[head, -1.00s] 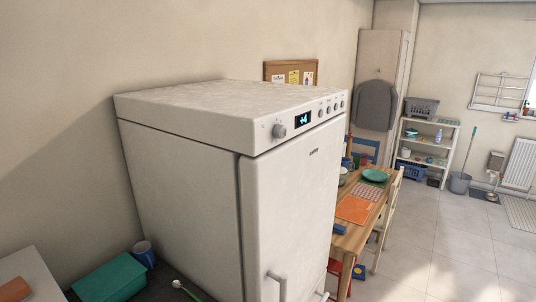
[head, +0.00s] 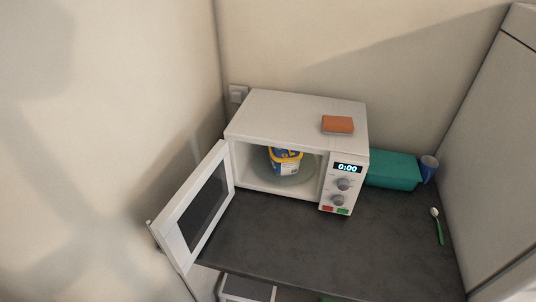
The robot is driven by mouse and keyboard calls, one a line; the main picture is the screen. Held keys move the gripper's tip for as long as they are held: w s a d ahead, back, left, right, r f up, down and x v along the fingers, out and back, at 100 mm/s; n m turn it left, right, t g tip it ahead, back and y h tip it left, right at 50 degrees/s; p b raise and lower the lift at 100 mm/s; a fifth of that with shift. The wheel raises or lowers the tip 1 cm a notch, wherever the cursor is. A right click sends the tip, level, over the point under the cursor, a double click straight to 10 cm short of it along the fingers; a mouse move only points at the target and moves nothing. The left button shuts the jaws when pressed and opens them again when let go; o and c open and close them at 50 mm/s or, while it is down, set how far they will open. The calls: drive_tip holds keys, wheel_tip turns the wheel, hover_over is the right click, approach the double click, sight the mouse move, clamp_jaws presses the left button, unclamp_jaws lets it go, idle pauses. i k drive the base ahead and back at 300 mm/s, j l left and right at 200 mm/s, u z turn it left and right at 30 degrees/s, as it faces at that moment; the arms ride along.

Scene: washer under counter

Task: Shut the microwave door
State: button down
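The white microwave (head: 295,110) stands on a dark counter in the head view, with its display reading 0:00. Its door (head: 199,212) is hinged at the left and stands wide open, swung out toward the front left over the counter's edge. A handle bar (head: 164,246) runs along the door's free edge, partly hidden. A yellow and blue tub (head: 286,160) sits inside on the round turntable (head: 297,176). My gripper is not in view.
An orange-brown book or box (head: 338,124) lies on top of the microwave. A teal box (head: 393,170), a blue mug (head: 428,168) and a green-handled brush (head: 437,226) are to the right. The dark counter (head: 290,240) before the microwave is clear. A wall stands close left of the door.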

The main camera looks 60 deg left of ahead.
sight(182, 229)
drive_tip(key=u, duration=1.85)
